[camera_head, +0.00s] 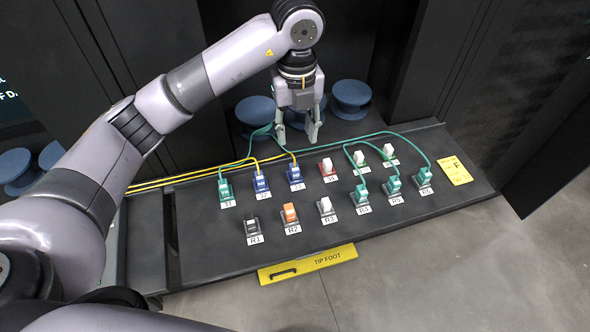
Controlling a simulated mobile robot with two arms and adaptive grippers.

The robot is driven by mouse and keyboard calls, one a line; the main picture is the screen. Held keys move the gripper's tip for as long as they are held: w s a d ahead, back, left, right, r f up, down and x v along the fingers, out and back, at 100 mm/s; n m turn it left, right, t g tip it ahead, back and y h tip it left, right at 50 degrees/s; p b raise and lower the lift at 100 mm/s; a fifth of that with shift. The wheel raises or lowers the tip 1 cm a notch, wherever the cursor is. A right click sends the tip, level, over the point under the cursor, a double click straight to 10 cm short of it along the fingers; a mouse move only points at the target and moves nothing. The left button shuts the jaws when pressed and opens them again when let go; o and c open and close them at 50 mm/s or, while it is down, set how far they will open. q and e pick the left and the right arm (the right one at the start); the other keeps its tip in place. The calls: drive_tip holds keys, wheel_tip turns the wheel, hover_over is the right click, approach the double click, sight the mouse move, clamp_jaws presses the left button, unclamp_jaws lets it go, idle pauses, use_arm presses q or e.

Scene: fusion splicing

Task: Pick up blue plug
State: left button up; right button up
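Two blue plugs with yellow cables stand upright in the row of sockets on the dark panel: one blue plug (261,183) at the label that looks like S2, and another blue plug (295,175) at the label that looks like S3. My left gripper (297,137) points down over the back of the panel, behind the blue plugs and apart from them. Its two fingers are spread and I see nothing held between them. A green cable passes close by its left finger. My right gripper is not in view.
Teal plugs (361,193) sit further right with green cables. The front row has an orange socket (290,213). Blue spools (351,99) stand behind the panel.

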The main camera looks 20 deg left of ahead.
use_arm(q)
drive_tip(key=p, duration=0.2)
hover_over(296, 169)
wheel_tip(296, 169, down, 8)
drive_tip(key=shift+f, duration=0.2)
wheel_tip(296, 169, down, 4)
drive_tip(key=shift+s+r+p, duration=0.15)
drive_tip(key=shift+p, duration=1.05)
drive_tip(key=shift+f, duration=0.6)
drive_tip(key=shift+c, duration=0.6)
clamp_jaws()
